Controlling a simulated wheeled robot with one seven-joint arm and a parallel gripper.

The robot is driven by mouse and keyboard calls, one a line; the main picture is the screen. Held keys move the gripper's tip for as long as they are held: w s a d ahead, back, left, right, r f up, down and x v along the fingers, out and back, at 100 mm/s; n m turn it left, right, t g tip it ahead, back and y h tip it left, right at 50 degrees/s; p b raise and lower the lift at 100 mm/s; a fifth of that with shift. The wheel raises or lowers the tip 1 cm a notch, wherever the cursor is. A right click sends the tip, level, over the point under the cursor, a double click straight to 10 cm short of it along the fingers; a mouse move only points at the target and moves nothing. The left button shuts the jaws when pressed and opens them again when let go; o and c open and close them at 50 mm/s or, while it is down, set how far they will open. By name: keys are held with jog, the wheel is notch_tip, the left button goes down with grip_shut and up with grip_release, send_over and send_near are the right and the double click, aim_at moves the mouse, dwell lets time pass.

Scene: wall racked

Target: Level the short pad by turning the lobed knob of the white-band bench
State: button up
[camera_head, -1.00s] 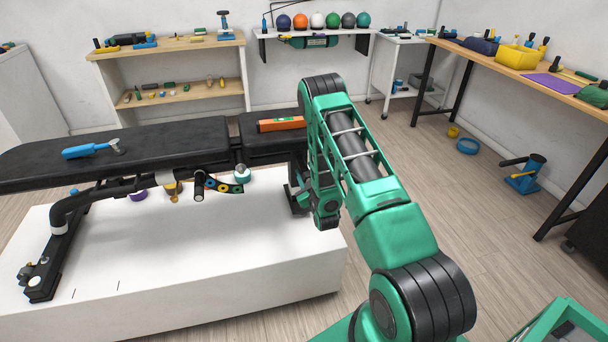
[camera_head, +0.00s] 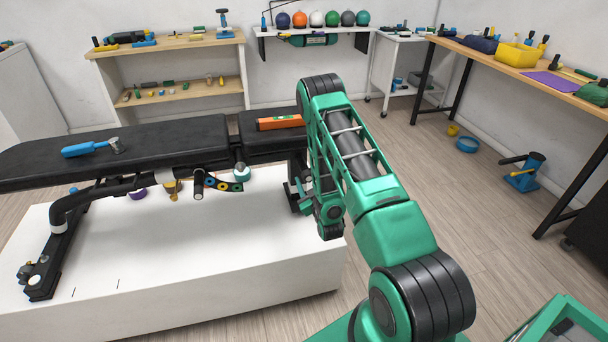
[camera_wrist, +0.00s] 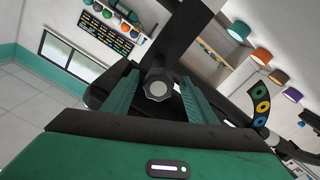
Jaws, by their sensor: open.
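The bench has a long black pad (camera_head: 130,143) and a short black pad (camera_head: 252,142) at its right. An orange level (camera_head: 280,123) lies on the short pad; its bubble is too small to read. A whitish band (camera_head: 162,177) shows on the frame under the long pad. In the wrist view a grey lobed knob (camera_wrist: 158,88) sits on a black frame part, between and beyond the fingers. My gripper (camera_wrist: 160,98) is open with a finger on each side of the knob; contact is not visible. In the head view my arm partly hides it beside the bench's right end.
A blue-handled mallet (camera_head: 90,148) lies on the long pad. A curved strip with coloured rings (camera_head: 224,186) hangs under the bench. The bench stands on a white platform (camera_head: 180,260). A wooden table (camera_head: 550,78) is at right.

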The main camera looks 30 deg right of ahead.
aim_at(308, 179)
jog(key=v, duration=0.6)
jog(key=shift+s, duration=0.1)
dwell(0.4)
